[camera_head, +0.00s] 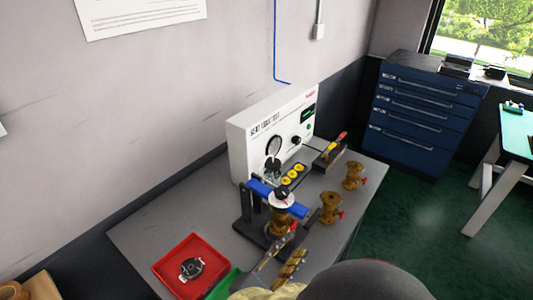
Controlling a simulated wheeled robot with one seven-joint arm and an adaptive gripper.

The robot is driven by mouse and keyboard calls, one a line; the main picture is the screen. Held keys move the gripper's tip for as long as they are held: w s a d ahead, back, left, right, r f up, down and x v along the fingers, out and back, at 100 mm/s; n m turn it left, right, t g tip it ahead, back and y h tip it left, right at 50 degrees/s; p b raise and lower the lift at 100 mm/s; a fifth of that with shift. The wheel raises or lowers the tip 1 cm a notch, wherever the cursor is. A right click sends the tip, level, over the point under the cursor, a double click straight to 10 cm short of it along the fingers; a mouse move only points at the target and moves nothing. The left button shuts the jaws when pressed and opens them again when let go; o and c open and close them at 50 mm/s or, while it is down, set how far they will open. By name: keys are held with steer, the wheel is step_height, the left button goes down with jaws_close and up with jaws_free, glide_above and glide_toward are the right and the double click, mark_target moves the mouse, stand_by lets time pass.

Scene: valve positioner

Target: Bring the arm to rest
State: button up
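My gripper (296,246) is at the bottom centre, low in front of the test stand. Its two fingers look apart, with nothing visible between them. Just beyond it, a brass valve body (280,222) stands upright in a dark stand with blue clamp parts (262,189). A white round part with a dark top (282,197) sits on this valve. I cannot tell whether my fingers touch the valve or its red-tipped fitting. My dark rounded arm link covers the bottom of the view.
A white test panel (268,133) with a gauge stands at the back of the grey table (160,225). Two brass valves (330,208) (353,175) stand on the right. A red tray (170,266) holds a dark round part (191,268). A blue drawer cabinet (420,110) stands beyond.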

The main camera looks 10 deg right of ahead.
steer(key=s+d+f+m+g+y+p, duration=0.1)
steer(key=s+f+m+g+y, duration=0.25)
steer(key=s+g, duration=0.25)
steer(key=s+d+f+m+g+y, duration=0.2)
steer(key=s+f+m+g+y, duration=0.1)
steer(key=s+f+g, duration=0.25)
step_height(320, 180, up, 10)
steer(key=a+m+y+p, duration=0.2)
steer(key=a+m+y, duration=0.1)
steer(key=m+y, duration=0.35)
steer(key=w+d+r+m+t, duration=0.2)
steer(key=d+r+m+t, duration=0.2)
steer(key=d+r, duration=0.4)
step_height(320, 180, up, 2)
steer(key=shift+r+m+p, duration=0.25)
steer(key=shift+m+p, duration=0.2)
steer(key=shift+m, duration=0.45)
